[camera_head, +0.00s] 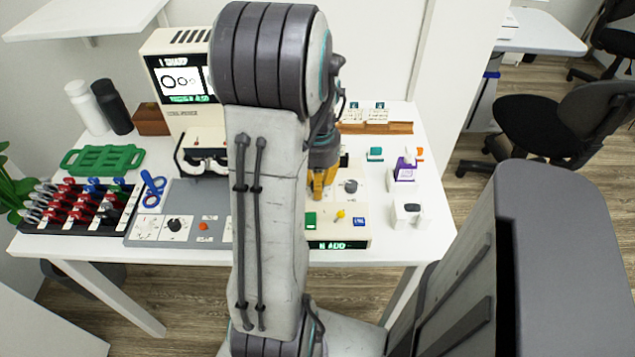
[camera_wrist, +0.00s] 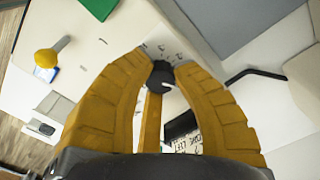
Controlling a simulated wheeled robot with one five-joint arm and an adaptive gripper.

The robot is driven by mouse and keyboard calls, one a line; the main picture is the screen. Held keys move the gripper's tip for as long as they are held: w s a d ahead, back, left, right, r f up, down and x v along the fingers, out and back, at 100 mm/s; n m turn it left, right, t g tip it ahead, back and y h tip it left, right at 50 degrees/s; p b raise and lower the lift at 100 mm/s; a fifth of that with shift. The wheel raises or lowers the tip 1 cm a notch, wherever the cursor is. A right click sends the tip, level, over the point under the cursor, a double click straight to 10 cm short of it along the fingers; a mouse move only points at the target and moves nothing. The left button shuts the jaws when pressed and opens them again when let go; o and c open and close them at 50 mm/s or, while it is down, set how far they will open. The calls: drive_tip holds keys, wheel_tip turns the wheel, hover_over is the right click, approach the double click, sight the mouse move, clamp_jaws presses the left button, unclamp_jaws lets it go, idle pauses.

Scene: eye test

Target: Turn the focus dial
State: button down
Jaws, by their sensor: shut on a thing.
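My gripper (camera_head: 322,188), with its yellow fingers, is down at the white console (camera_head: 375,190), right of my arm in the head view. In the wrist view the fingers (camera_wrist: 160,72) close around a small dark knob (camera_wrist: 158,78) with printed marks beside it. It appears to be the focus dial, but no readable label confirms this.
A green button (camera_head: 310,220), a yellow knob (camera_head: 340,214) and a blue button (camera_head: 359,222) line the console's front. A white box (camera_head: 408,213) stands to the right. The viewing device with a screen (camera_head: 182,80) stands behind left; a rack (camera_head: 80,208) is far left.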

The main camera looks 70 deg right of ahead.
drive_tip(key=shift+n, duration=1.5)
drive_tip(key=c, duration=1)
unclamp_jaws()
wheel_tip(320, 180, up, 12)
drive_tip(key=shift+f, duration=0.1)
